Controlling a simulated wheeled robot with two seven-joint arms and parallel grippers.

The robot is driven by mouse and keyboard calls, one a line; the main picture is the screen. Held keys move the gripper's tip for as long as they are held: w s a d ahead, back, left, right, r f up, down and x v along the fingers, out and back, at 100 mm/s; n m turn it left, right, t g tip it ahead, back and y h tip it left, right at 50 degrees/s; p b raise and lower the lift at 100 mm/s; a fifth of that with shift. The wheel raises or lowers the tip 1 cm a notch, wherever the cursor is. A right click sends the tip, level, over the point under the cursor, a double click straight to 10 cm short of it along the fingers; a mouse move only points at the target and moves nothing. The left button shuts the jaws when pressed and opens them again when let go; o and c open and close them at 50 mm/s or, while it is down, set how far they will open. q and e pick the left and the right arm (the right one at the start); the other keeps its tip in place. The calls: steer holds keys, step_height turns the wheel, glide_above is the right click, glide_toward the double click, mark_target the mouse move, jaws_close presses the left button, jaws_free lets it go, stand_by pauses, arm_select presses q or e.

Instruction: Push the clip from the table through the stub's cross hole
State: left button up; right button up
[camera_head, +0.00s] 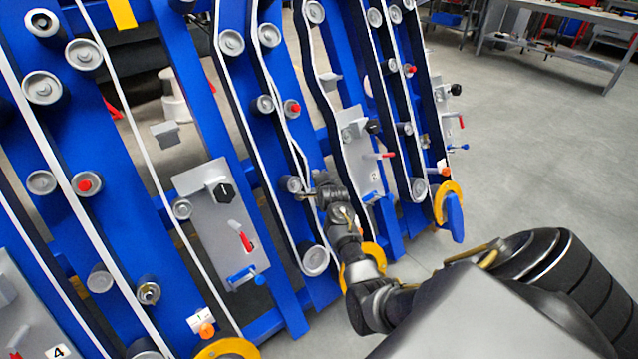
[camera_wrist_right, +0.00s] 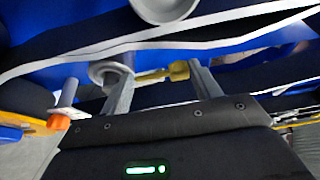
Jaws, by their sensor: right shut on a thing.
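My right gripper (camera_head: 307,191) reaches in among the belts of the blue chassis, beside a grey roller end (camera_head: 290,184). In the right wrist view its two fingers (camera_wrist_right: 165,82) stand apart and are shut on a small yellow piece (camera_wrist_right: 179,70), which looks like the clip. A thin yellow length runs from it towards the left finger. A grey flanged round piece (camera_wrist_right: 104,70), perhaps the stub, is at the left finger and partly covered by it. I cannot see its cross hole, or whether the clip is in it. My left gripper is not in view.
White-edged dark belts (camera_wrist_right: 230,20) run close above the fingers. A roller (camera_head: 315,260) and a yellow ring (camera_head: 372,252) are below the gripper. A grey plate with a black knob (camera_head: 216,225) is to the left. The floor at right is open, with a workbench (camera_head: 575,13) behind.

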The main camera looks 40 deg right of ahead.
steer(key=shift+s+f, duration=0.2)
steer(key=shift+f, duration=0.2)
steer(key=shift+p, duration=0.65)
stand_by(1.4)
steer(key=shift+s+f, duration=0.15)
steer(key=shift+f, duration=0.1)
steer(key=shift+s+a+f, duration=0.1)
steer(key=shift+s+f, duration=0.05)
stand_by(0.4)
